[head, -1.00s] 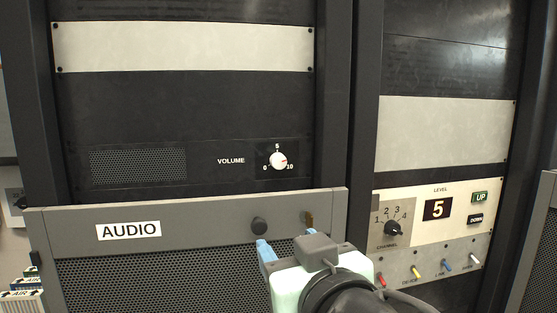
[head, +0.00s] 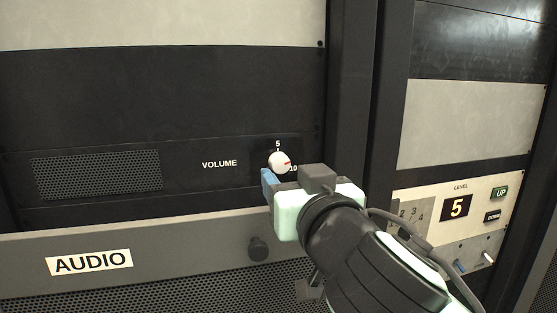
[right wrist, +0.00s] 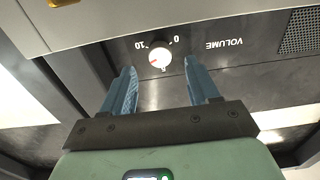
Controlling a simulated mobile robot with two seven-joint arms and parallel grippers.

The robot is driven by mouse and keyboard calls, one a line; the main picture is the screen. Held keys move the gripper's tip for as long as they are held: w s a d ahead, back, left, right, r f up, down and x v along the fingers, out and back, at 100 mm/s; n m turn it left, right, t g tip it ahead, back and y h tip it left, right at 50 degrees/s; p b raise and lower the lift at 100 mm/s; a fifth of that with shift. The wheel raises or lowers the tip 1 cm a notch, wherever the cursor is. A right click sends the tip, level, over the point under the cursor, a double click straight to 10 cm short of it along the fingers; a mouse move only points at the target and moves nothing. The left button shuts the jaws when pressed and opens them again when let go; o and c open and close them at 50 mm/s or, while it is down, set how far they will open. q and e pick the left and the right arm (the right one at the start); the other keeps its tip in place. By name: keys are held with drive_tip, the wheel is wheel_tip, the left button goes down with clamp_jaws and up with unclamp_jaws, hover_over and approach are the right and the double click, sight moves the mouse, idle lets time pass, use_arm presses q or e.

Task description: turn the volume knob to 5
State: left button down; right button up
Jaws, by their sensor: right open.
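The white volume knob (head: 279,162) sits on the black audio panel in the head view, with "5" above it and "10" at its lower right. Its red pointer points right, between 5 and 10 and nearer 10. The knob also shows upside down in the right wrist view (right wrist: 160,56). My right gripper (head: 269,180) is just below the knob, its blue fingers open and empty. In the right wrist view the fingers stand on either side of the knob's line, apart from it. The "0" is hidden or unclear in the head view. My left gripper is not in view.
A grey AUDIO panel (head: 150,255) with a dark knob (head: 258,248) juts out below. A rack post (head: 352,90) stands right of the volume panel. Beyond it is a LEVEL panel (head: 432,200) showing 5, with UP and DOWN buttons, partly covered by my right arm.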

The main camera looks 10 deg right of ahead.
sight(282, 167)
drive_tip(key=w+p, duration=0.1)
drive_tip(key=w, duration=0.3)
drive_tip(key=shift+r, duration=0.1)
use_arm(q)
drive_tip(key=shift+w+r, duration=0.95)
use_arm(e)
drive_tip(key=shift+w, duration=0.3)
drive_tip(key=shift+s, duration=0.1)
drive_tip(key=shift+c, duration=0.2)
drive_tip(key=c, duration=1)
